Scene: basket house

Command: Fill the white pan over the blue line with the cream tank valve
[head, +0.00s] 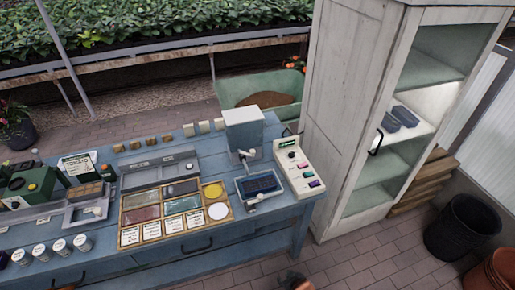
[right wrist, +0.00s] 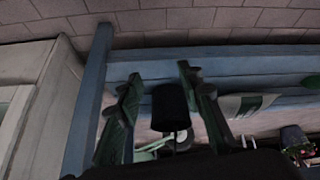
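The cream tank (head: 244,131) stands at the back right of the blue table, with a small pale valve (head: 246,154) on its lower front. A white-rimmed pan (head: 240,194) sits below and in front of the valve. Its inside looks dark blue; I cannot make out a separate line or a water level. A light round-ended part (head: 251,204) shows at the pan's front. In the right wrist view my right gripper (right wrist: 160,72) is open, its green fingers apart beside the table edge, with a dark blunt shape between them. It is clear of the pan. My left gripper is not in view.
A cream panel with coloured switches (head: 298,168) lies right of the pan. A framed set of colour tiles (head: 173,208) lies left. A tall cabinet (head: 345,95) stands close to the table's right end. Brick floor (head: 365,262) is open in front.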

